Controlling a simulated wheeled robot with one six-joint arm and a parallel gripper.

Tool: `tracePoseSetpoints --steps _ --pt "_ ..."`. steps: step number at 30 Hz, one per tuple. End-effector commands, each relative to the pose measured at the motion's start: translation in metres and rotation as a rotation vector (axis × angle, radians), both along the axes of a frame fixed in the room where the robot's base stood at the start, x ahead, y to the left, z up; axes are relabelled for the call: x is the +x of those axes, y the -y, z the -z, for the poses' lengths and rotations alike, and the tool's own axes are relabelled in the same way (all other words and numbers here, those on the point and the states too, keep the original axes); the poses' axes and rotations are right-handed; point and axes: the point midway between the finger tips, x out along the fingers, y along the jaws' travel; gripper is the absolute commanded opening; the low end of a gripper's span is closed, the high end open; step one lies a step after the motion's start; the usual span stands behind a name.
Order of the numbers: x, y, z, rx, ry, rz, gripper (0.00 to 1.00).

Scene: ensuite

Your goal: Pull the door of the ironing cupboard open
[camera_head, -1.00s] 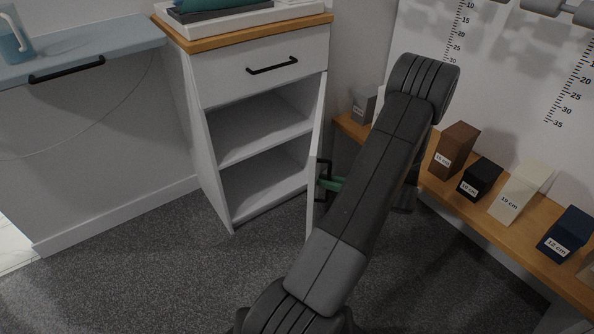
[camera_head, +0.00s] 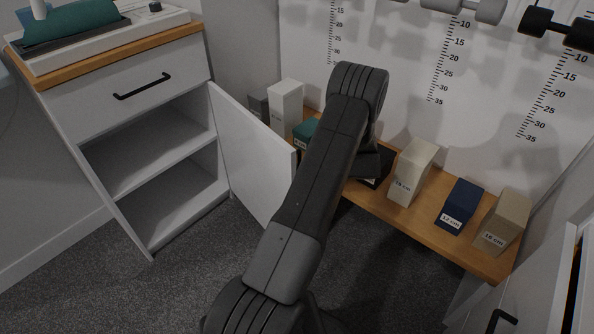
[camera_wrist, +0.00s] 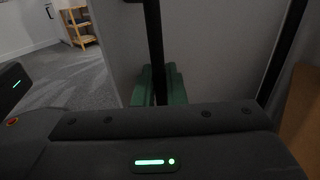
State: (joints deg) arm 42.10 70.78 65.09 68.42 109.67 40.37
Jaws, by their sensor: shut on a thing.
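The ironing cupboard (camera_head: 140,78) is a white unit with a wooden top, a drawer with a black handle and open shelf space below. Its white door (camera_head: 250,150) stands well open, swung out to the right from the right side of the unit. In the wrist view the door panel (camera_wrist: 210,45) looks grey. My gripper (camera_wrist: 160,88) has green fingers closed around the dark upright bar of the door handle (camera_wrist: 154,45). In the head view my arm and the door hide the gripper and handle.
A low wooden shelf (camera_head: 395,218) along the right wall carries several labelled blocks, including a white block (camera_head: 286,108) and a blue block (camera_head: 460,205). Dumbbells hang above. A white front with a black handle (camera_head: 502,320) is at lower right. Carpet before the cupboard is clear.

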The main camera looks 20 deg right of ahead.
Motion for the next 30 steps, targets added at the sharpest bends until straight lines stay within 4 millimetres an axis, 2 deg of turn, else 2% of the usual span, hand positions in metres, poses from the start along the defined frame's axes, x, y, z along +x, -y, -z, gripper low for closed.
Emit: tracePoseSetpoints --steps 11,12,14,22,26,30 --pt "-0.001 0.001 0.001 -0.001 -0.002 -0.005 0.0" --pt "0.0 0.001 0.001 -0.001 -0.002 -0.004 0.17" --pt "0.0 0.001 0.001 -0.001 -0.002 -0.004 0.26" --pt "0.0 0.0 0.0 -0.001 0.0 -0.004 0.26" --pt "0.0 0.001 -0.011 -0.001 0.001 -0.004 0.26" --pt "0.0 0.001 -0.038 -0.001 0.001 -0.003 0.26"
